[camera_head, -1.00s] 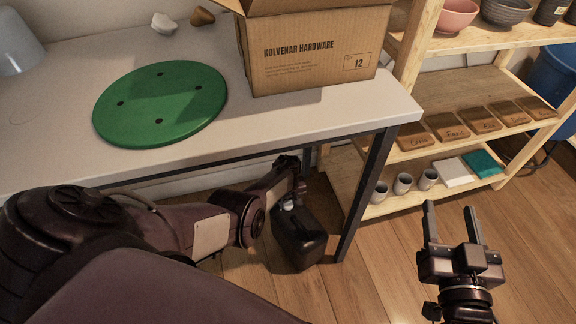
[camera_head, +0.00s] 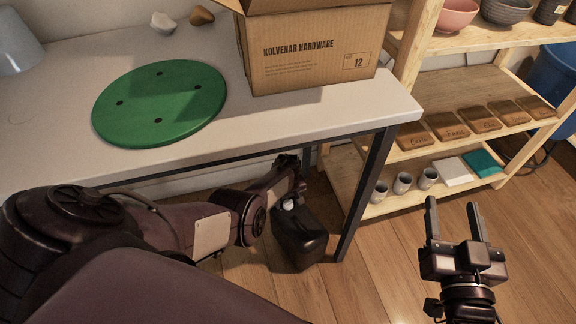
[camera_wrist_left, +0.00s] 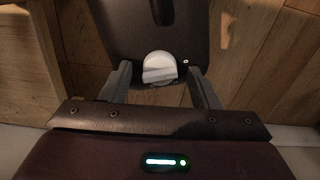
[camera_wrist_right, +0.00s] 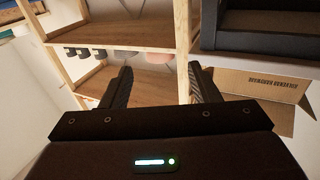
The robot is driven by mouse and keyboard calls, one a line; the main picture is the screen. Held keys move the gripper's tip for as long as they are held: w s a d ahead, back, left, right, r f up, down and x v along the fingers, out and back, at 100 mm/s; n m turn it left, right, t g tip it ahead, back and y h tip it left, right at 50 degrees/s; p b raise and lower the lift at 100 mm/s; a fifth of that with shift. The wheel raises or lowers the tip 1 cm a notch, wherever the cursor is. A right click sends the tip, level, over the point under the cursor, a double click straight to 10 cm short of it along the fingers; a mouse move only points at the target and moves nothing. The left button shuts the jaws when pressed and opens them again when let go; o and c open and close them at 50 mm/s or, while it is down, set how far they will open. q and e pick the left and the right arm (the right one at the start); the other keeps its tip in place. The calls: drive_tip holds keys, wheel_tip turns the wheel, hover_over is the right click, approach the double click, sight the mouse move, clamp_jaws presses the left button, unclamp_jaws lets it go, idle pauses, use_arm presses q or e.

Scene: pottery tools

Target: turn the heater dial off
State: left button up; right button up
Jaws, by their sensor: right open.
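The heater (camera_head: 300,238) is a dark box low beside the table leg, partly hidden by my left arm. Its round white dial (camera_wrist_left: 160,67) has a raised grip bar, lying nearly level and slightly tilted in the left wrist view. A small light mark sits on the panel to the dial's right. The dial also shows small in the head view (camera_head: 288,204). My left gripper (camera_wrist_left: 162,78) is open, its fingers on either side of the dial with gaps; contact does not show. My right gripper (camera_head: 454,203) is open and empty, over the floor before the shelf.
The table (camera_head: 60,130) carries a green round board (camera_head: 160,100) and a cardboard box (camera_head: 320,50). Its dark leg (camera_head: 366,190) stands close to the heater's right. A wooden shelf (camera_head: 470,90) with pottery stands at the right. Wooden floor is clear between them.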

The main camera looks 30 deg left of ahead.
sight(288, 201)
drive_tip(key=shift+f, duration=0.15)
use_arm(q)
drive_tip(key=shift+r, duration=0.15)
drive_tip(key=shift+r+p, duration=0.6)
drive_tip(key=shift+p, duration=0.05)
drive_tip(key=shift+r+p, duration=0.55)
drive_tip(key=shift+r, duration=0.1)
use_arm(e)
drive_tip(key=s+d+f+g+h, duration=0.1)
drive_tip(key=s+f+g+h, duration=0.2)
drive_tip(key=f, duration=0.4)
drive_tip(key=s+f+g, duration=0.4)
drive_tip(key=f+g, duration=0.1)
drive_tip(key=f, duration=0.3)
use_arm(q)
wheel_tip(288, 201, up, 3)
drive_tip(key=shift+f+p, duration=0.15)
drive_tip(key=shift+p, duration=0.85)
drive_tip(key=shift+r+p, duration=0.55)
drive_tip(key=shift+r, duration=0.1)
drive_tip(key=shift+r+p, duration=0.3)
drive_tip(key=shift+r, duration=0.2)
use_arm(e)
drive_tip(key=s+d+f+g+h, duration=0.2)
drive_tip(key=s+d+f+g, duration=0.2)
drive_tip(key=s+d+g, duration=0.1)
drive_tip(key=shift+s+h, duration=0.4)
drive_tip(key=shift+s, duration=0.1)
